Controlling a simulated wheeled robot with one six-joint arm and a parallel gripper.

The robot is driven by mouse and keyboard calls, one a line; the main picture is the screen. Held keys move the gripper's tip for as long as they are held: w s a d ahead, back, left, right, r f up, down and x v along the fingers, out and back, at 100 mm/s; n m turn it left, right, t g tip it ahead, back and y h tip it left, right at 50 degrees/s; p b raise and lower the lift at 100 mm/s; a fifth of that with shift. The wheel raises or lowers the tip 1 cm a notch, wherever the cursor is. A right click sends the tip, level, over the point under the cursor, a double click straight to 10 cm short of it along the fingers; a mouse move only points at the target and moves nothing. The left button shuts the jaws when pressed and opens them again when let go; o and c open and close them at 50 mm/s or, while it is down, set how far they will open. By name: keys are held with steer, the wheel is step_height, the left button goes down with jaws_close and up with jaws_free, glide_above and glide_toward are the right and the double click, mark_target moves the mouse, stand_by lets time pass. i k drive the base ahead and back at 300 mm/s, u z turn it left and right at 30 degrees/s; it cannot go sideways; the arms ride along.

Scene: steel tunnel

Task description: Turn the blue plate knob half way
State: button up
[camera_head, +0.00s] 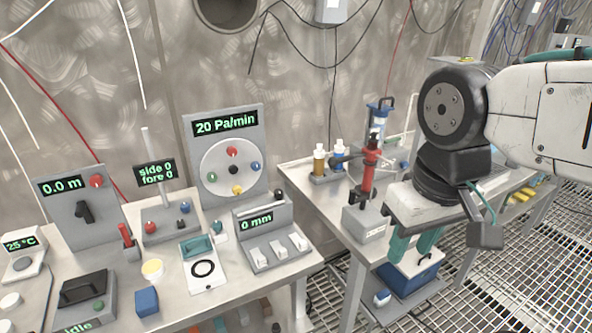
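The blue knob (255,165) is a small round knob on the right side of a round white plate (218,158). The plate is on an upright grey panel (254,115) under a green display reading "20 Pa/min". A red knob (232,152) is at the plate's top, a yellow knob (237,190) at the bottom and a green knob (212,177) at the left. A black knob (233,170) is in the middle. My gripper (413,246) is far to the right of the plate, pointing down. Its two teal fingers are apart, with nothing seen between them.
In front of the panel stand a slider box (259,221) reading "0 mm" and a joystick box (166,229). A red-topped stand (369,170) and bottles (319,162) are on the right table, between my gripper and the panel. A blue box (425,280) is below.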

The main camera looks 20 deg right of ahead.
mark_target(255, 165)
steer(key=z, duration=0.85)
steer(key=k, duration=1.1)
steer(key=z, duration=0.75)
steer(key=i, duration=1.55)
steer(key=u, duration=1.6)
steer(key=i, duration=0.7)
steer(key=u, duration=0.7)
